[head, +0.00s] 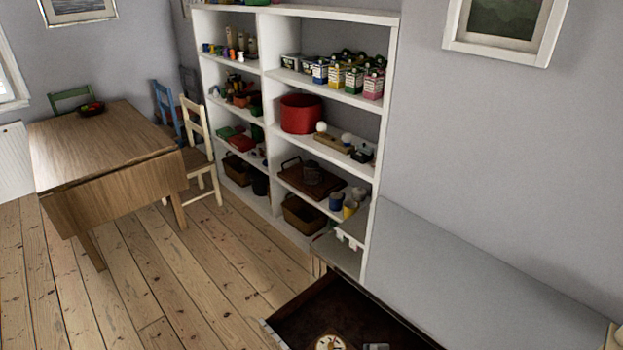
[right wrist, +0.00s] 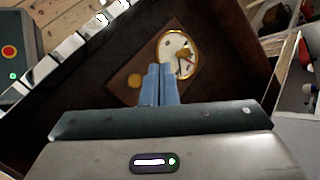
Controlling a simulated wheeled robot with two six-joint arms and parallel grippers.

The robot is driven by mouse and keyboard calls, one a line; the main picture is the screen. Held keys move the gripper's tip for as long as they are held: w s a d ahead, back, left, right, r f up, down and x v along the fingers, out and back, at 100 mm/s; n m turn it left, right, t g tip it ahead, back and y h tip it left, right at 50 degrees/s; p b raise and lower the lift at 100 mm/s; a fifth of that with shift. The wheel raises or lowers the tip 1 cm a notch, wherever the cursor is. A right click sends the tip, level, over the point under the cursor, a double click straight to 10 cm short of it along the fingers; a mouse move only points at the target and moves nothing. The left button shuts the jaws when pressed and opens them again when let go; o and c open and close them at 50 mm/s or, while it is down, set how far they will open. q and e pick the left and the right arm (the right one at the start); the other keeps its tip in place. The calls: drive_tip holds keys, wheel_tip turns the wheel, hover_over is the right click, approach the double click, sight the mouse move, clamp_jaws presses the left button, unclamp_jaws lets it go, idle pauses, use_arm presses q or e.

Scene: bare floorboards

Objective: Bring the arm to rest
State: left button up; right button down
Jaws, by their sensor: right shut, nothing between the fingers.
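My right gripper (right wrist: 160,70) shows in the right wrist view with its two blue-grey fingers pressed together and nothing between them. It points into an open dark drawer (head: 310,306), over a round white-faced clock (right wrist: 178,52) with a gold rim and a brown wooden piece (right wrist: 128,82). Whether the fingertips touch the clock or hang above it I cannot tell. The clock also shows at the bottom edge of the head view (head: 330,342). A small grey piece beside it there may be part of my right gripper. My left gripper is in neither view.
The open drawer juts out below a grey-topped cabinet (head: 470,265) along the right wall. A white shelf unit (head: 262,100) full of goods stands behind it. A wooden table (head: 100,150) with chairs is at the left. Bare floorboards (head: 160,275) lie between.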

drive_tip(key=s+d+r+n+g+h, duration=0.1)
drive_tip(key=s+d+r+n+h, duration=0.4)
drive_tip(key=s+r+n, duration=0.5)
drive_tip(key=s+d+r+n+g+h, duration=0.1)
drive_tip(key=s+d+r+n+h, duration=0.2)
drive_tip(key=s+d+r+n, duration=0.7)
wheel_tip(320, 180, down, 38)
drive_tip(key=s+m+g+b, duration=0.2)
drive_tip(key=b, duration=0.3)
drive_tip(key=s+f+b, duration=0.2)
drive_tip(key=s+f, duration=0.7)
drive_tip(key=f, duration=0.4)
drive_tip(key=s+f+b, duration=0.3)
drive_tip(key=s+f, duration=0.7)
drive_tip(key=f, duration=0.3)
drive_tip(key=shift+s+d+m+g, duration=0.25)
drive_tip(key=shift+d+m+g, duration=0.05)
drive_tip(key=shift+g, duration=0.1)
